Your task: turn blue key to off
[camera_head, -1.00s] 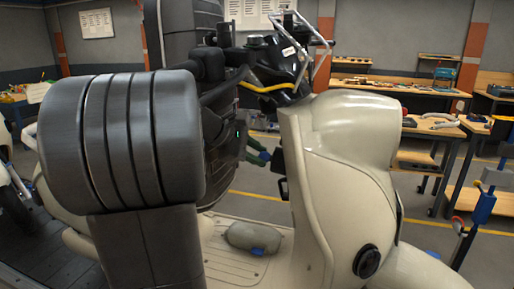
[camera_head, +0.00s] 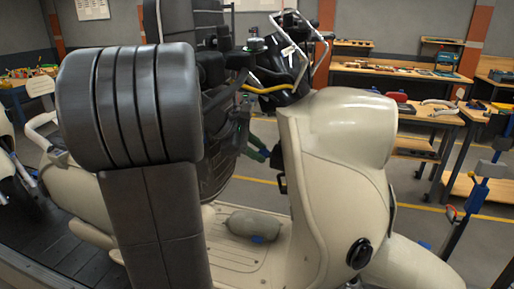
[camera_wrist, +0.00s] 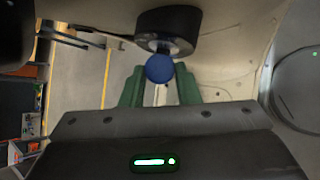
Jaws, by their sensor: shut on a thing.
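The blue key (camera_wrist: 160,68) sits in a dark round lock housing (camera_wrist: 168,32) on the inner side of the cream scooter (camera_head: 345,150). In the wrist view its round blue head lies between the green fingers of my gripper (camera_wrist: 159,90). My gripper is shut on it. In the head view the gripper (camera_head: 259,152) is beside the back of the scooter's front shield, below the handlebar. The key is too small and hidden to make out there. The key's exact turn angle is hard to tell.
A grey bag-like lump (camera_head: 252,224) lies on the scooter's footboard. Handlebar, yellow cable (camera_head: 268,88) and metal rack are above the gripper. Workbenches (camera_head: 400,78) stand behind right. A blue stand (camera_head: 474,205) is at the right. The floor between is clear.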

